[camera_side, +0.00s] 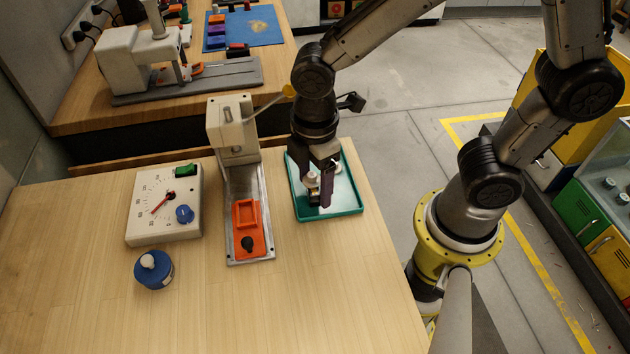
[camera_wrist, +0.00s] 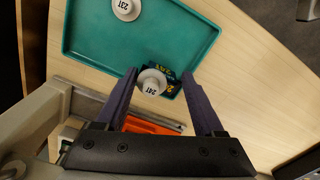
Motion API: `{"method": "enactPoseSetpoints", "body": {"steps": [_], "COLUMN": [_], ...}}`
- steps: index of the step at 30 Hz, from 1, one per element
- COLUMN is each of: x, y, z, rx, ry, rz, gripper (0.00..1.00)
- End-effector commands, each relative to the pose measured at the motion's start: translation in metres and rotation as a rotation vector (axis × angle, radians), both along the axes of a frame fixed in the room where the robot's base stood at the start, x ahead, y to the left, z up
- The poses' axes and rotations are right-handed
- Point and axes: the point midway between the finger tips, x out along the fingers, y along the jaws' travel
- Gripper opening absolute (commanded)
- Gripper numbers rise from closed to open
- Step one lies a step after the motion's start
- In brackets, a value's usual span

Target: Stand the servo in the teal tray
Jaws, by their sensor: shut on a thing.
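The teal tray (camera_side: 350,204) lies near the right edge of the bench and shows in the wrist view (camera_wrist: 205,45). My gripper (camera_side: 322,195) points down over its near-left part. In the wrist view its fingers (camera_wrist: 160,78) are shut on the servo, a small dark-blue body (camera_wrist: 173,87) with yellow print and a white round top (camera_wrist: 151,83). In the side view the servo (camera_side: 313,195) looks roughly upright, white top up. I cannot tell whether it touches the tray floor. A second white disc (camera_wrist: 125,8) with a printed number lies in the tray.
Left of the tray stands a metal rail (camera_side: 235,190) with an orange carriage (camera_side: 248,240). Further left are a dial box (camera_side: 165,205) and a blue round piece with a white knob (camera_side: 153,270). The front bench is clear.

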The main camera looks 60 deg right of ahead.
Motion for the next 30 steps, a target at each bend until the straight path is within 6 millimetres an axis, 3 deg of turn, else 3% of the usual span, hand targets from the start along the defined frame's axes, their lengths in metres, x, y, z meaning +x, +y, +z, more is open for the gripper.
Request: {"method": "enactPoseSetpoints", "body": {"steps": [13,14,18,26,30], "x": [0.0,0.0,0.0,0.0,0.001], "y": [0.0,0.0,0.0,0.0,0.0], "z": [-0.007,-0.007,-0.007,-0.006,0.004], "rx": [0.0,0.0,0.0,0.001,0.002], "ry": [0.0,0.0,0.0,-0.001,-0.004], "rz": [0.0,0.0,0.0,0.0,0.0], "gripper": [0.17,0.72,0.97,1.0,1.0]}}
